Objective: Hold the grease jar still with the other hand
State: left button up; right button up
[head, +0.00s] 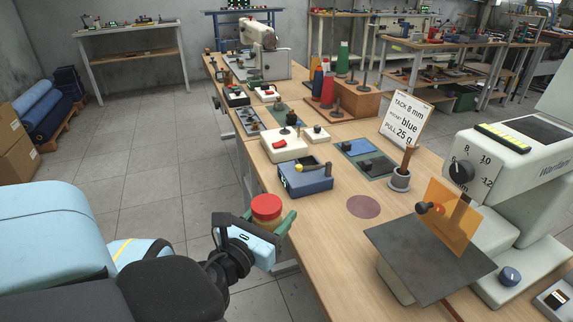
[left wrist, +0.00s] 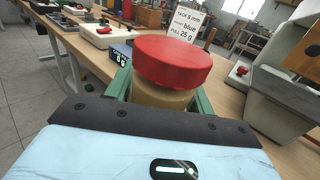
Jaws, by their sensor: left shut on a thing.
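The grease jar (head: 267,207) has a red lid and a tan body. My left gripper (head: 270,222) has its green fingers shut around the jar's body, at the left edge of the workbench. In the left wrist view, the jar's red lid (left wrist: 172,62) stands above the fingers, one on each side of the tan body (left wrist: 160,97). The lid is on the jar, which looks about upright. The jar's underside is hidden. My right gripper is not in view.
A blue scale (head: 305,181) stands on the workbench (head: 330,225) beyond the jar. A purple round mat (head: 363,206) lies bare to the right. A pressing machine (head: 500,165) with an orange shield (head: 450,222) and dark plate (head: 425,258) is at right. A sign (head: 407,117) stands behind.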

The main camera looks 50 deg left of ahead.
pick_arm(q)
jog(key=shift+s+r, duration=0.1)
jog(key=shift+s, duration=0.4)
